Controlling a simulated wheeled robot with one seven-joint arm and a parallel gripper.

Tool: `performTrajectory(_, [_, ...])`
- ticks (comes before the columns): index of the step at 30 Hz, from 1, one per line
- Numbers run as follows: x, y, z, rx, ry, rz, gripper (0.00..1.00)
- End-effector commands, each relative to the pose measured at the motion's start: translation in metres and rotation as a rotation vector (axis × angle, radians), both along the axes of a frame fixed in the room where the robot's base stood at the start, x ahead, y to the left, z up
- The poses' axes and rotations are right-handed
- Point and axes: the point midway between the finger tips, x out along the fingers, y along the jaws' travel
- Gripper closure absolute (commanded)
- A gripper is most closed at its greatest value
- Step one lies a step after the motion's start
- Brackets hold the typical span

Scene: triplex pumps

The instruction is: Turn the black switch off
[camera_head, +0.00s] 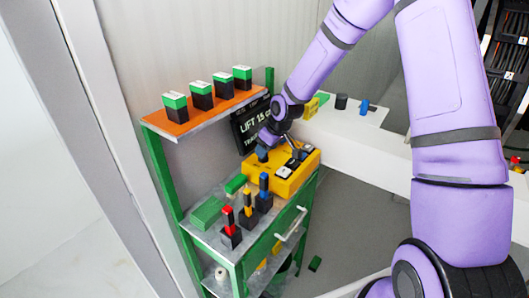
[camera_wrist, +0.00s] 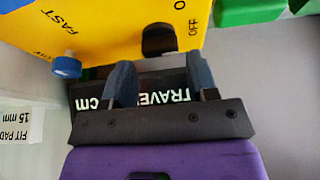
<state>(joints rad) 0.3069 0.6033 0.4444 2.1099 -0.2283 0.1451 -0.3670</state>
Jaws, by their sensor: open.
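The yellow control box (camera_head: 291,182) sits on the green cart's upper surface. In the wrist view the yellow box (camera_wrist: 110,25) fills the upper left, with "FAST" and "OFF" lettering. The black switch (camera_wrist: 158,40) is on the box beside the "OFF" mark. My gripper (camera_head: 266,149) is at the box's back left in the head view. In the wrist view my gripper (camera_wrist: 161,82) is open and empty, its fingers apart, with the switch beyond the gap between their tips. Contact with the switch cannot be told. A blue knob (camera_wrist: 67,67) stands on the box left of the fingers.
A black sign (camera_head: 248,124) stands behind the box. Red, yellow and blue-topped black holders (camera_head: 231,236) stand in front of it. An orange shelf (camera_head: 185,128) bears several green-topped black blocks. Green blocks (camera_head: 207,214) lie at the cart's left. A white beam (camera_head: 350,140) runs on the right.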

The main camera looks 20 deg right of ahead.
Motion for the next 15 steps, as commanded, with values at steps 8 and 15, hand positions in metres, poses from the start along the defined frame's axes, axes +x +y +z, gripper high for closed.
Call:
performTrajectory(8, [-0.016, -0.013, 0.049, -0.001, -0.003, -0.004, 0.47])
performTrajectory(15, [-0.024, -0.018, 0.070, 0.000, 0.000, -0.003, 0.47])
